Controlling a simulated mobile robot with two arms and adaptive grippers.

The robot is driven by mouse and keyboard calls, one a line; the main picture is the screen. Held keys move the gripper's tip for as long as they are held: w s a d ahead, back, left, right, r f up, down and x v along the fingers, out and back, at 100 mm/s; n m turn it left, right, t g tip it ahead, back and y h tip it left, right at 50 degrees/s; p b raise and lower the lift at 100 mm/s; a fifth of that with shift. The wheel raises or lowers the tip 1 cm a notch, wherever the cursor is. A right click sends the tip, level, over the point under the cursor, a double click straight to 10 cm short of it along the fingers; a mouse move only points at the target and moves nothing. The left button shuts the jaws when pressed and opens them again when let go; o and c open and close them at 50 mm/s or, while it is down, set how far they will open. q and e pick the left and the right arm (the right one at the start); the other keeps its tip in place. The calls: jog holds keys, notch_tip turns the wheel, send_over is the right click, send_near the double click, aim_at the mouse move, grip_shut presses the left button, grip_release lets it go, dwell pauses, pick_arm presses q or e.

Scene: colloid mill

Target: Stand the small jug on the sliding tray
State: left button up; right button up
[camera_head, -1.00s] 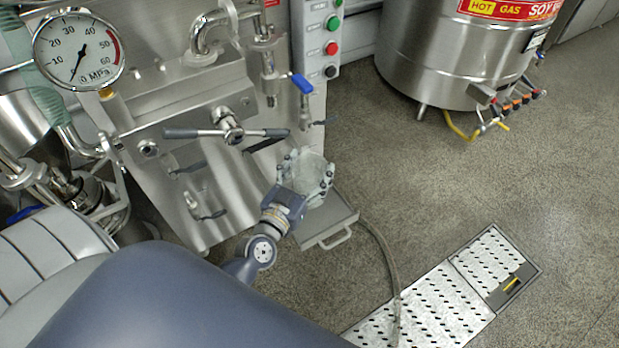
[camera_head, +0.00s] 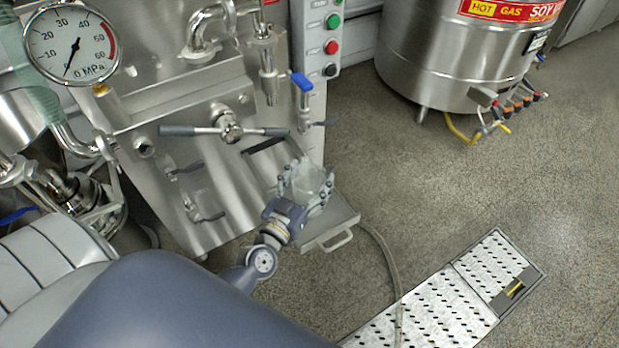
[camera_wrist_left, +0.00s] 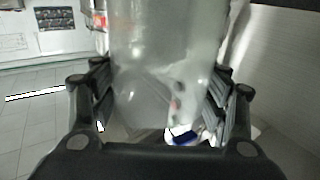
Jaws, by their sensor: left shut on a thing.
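The small jug (camera_head: 310,182) is a clear, see-through vessel. My left gripper (camera_head: 304,186) is shut around its body. In the left wrist view the jug (camera_wrist_left: 165,70) fills the middle, with the dark fingers of the left gripper (camera_wrist_left: 163,105) on both sides of it. The jug looks upright. The sliding tray (camera_head: 340,222) is a flat metal tray with a front handle, sticking out at the foot of the machine. The jug is over the tray's back part in the head view; I cannot tell whether it touches it. My right gripper is not in view.
The machine's steel panel (camera_head: 180,150) with a T-handle (camera_head: 226,127) and a blue-handled valve (camera_head: 302,83) stands behind and left of the gripper. A hose (camera_head: 388,262) runs beside the tray. Open floor (camera_head: 440,190) lies to the right, with a perforated drain cover (camera_head: 430,305).

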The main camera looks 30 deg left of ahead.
pick_arm(q)
jog(key=o, duration=1.2)
jog(key=shift+o, duration=1)
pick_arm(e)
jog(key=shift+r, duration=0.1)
pick_arm(q)
jog(key=shift+s+r, duration=0.1)
jog(key=shift+s, duration=0.05)
jog(key=s, duration=1.1)
jog(key=shift+s+p, duration=0.35)
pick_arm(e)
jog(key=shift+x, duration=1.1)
pick_arm(q)
jog(key=shift+d, duration=0.1)
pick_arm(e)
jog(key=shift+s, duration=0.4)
